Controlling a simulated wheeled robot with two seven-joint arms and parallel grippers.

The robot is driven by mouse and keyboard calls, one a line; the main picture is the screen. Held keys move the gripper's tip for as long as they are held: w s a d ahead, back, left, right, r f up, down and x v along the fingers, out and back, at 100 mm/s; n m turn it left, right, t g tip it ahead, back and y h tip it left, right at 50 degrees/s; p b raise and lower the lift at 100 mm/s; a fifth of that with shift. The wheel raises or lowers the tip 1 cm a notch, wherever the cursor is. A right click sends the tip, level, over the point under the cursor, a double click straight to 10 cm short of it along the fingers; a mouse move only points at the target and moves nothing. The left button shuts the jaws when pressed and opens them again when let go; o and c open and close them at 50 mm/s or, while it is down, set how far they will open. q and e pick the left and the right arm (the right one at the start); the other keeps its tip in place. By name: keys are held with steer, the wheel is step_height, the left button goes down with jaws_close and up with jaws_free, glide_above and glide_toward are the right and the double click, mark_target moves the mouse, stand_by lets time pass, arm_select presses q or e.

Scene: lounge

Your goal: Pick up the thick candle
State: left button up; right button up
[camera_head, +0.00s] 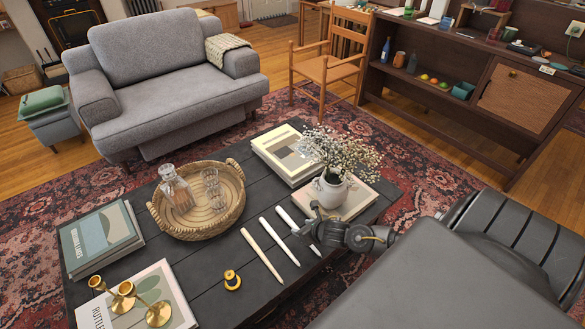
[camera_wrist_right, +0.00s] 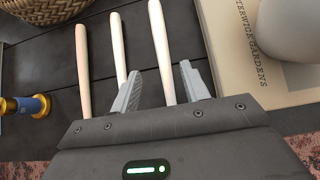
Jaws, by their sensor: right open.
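Three pale taper candles lie side by side on the dark coffee table. The left candle (camera_head: 262,254) is cream; the middle candle (camera_head: 279,241) and right candle (camera_head: 291,222) look whiter. In the right wrist view, the right candle (camera_wrist_right: 160,48) looks slightly the thickest, beside the middle candle (camera_wrist_right: 118,48) and left candle (camera_wrist_right: 83,70). My right gripper (camera_head: 307,229) is open low over the table. Its fingers (camera_wrist_right: 162,86) lie on either side of the right candle's near part; contact cannot be told. My left gripper is not in view.
A white vase (camera_head: 330,190) with dried flowers stands on a book just right of the candles. A wicker tray (camera_head: 212,233) holds a decanter and glasses. Books (camera_head: 285,152) lie behind.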

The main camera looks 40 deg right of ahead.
mark_target(295, 226)
steer(key=shift+w+f, duration=0.35)
steer(key=shift+f, duration=0.1)
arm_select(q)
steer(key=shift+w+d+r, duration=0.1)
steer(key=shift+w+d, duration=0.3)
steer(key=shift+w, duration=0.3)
arm_select(e)
steer(key=shift+w+f, duration=0.25)
steer(key=x, duration=0.4)
steer(key=shift+w+d+f+b, duration=0.1)
steer(key=shift+d+f+b, duration=0.15)
steer(key=shift+b, duration=0.1)
steer(key=shift+w+f, duration=0.15)
steer(key=shift+w, duration=0.05)
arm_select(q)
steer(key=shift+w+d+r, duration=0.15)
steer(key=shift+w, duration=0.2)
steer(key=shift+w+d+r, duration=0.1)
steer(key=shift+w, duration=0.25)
arm_select(e)
steer(key=shift+c, duration=0.4)
jaws_close()
